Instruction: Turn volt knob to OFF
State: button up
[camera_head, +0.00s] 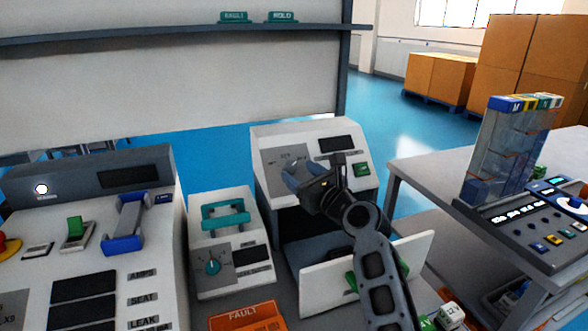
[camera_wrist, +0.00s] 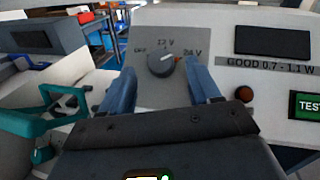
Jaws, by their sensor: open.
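The volt knob (camera_wrist: 161,63) is a grey round knob on a grey panel in the wrist view. Labels around it read OFF at left, 12 V at top and 24 V at right. An orange-red mark at its right side faces toward 24 V. My gripper (camera_wrist: 160,70) is open, with one blue finger on each side of the knob; I cannot tell whether they touch it. In the head view my gripper (camera_head: 304,172) is at the front of the white tester (camera_head: 262,140), and the knob is hidden behind it.
The tester also has a dark display (camera_wrist: 272,40), a red button (camera_wrist: 243,95) and a green TEST button (camera_wrist: 308,105). A teal-handled unit (camera_head: 240,255) stands at left. An orange FAULT bin (camera_head: 240,317) is in front. A side table (camera_head: 432,170) is at right.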

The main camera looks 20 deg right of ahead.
aim_at(292, 167)
jog(key=shift+x, duration=1.5)
jog(key=c, duration=1)
